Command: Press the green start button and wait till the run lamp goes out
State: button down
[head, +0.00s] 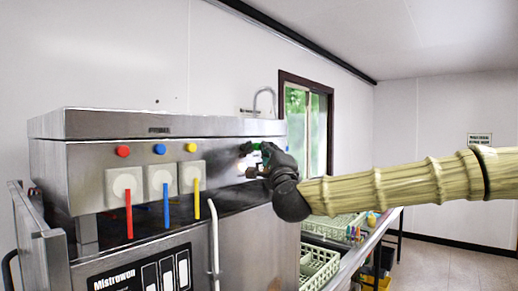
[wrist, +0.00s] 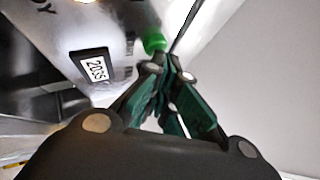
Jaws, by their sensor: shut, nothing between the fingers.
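The green start button (wrist: 154,44) shows at the top of the wrist view, on the metal panel. My gripper (wrist: 168,68) is shut and empty, with its fingertips right at the button's edge; I cannot tell whether they touch it or whether it is pushed in. In the head view my gripper (head: 256,163) is at the right end of the machine's front panel (head: 228,155) and hides part of it. A bright white glow shows on the panel beside the fingers. I cannot tell whether it is the run lamp or a reflection.
The steel machine has three dials with red (head: 129,212), blue and yellow (head: 197,199) levers. A vertical handle (head: 214,238) stands out below. A small numbered plate (wrist: 93,68) is near the button. Green racks (head: 318,266) sit on a counter at right.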

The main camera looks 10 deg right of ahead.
jog(key=shift+w+a, duration=0.1)
jog(key=shift+w, duration=0.05)
dwell(0.7)
jog(key=shift+s+d+b, duration=0.6)
jog(key=shift+s, duration=0.1)
jog(key=s+d+b, duration=0.1)
jog(key=s, duration=0.1)
jog(key=s+d, duration=0.2)
jog(key=shift+b, duration=0.35)
jog(key=shift+w, duration=0.1)
dwell(0.7)
